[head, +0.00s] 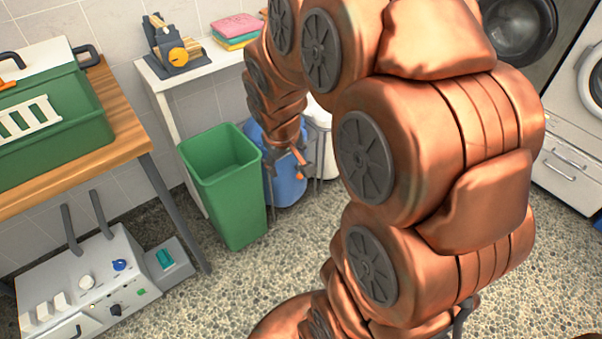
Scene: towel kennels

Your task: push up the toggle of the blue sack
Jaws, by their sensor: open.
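A blue rounded container, apparently the blue sack (290,190), stands on the floor just right of the green bin, partly hidden behind my arm. My gripper (286,165) is open and points down in front of its upper part. I cannot tell whether the fingers touch it. No toggle can be made out; the top of the sack is largely covered by my wrist.
A green bin (222,190) stands close on the left of the sack, and a white container (322,135) behind it on the right. A white side table (185,75) holds folded towels (237,30). A grey machine (95,285) sits at lower left. Speckled floor is open in front.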

